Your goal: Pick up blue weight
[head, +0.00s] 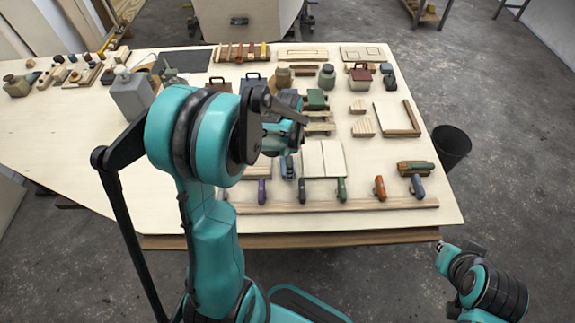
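A dark slate-blue block with a handle (252,82) stands in the middle back of the table, partly covered by my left arm; it may be the blue weight, but its colour is hard to tell. My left gripper (290,122) is over the middle of the table, in front of that block and largely hidden by its own arm. I cannot tell whether it is open or holds anything. My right gripper (443,247) is low at the right, off the table's front edge, away from all objects. Its fingers are too small to read.
The pale plywood table (90,155) carries several jars, blocks and tools. A red-topped block (361,74) stands farther right. Coloured-handled tools lie by a long wooden strip (330,206) at the front. A black bin (452,146) stands right of the table. The table's left front is clear.

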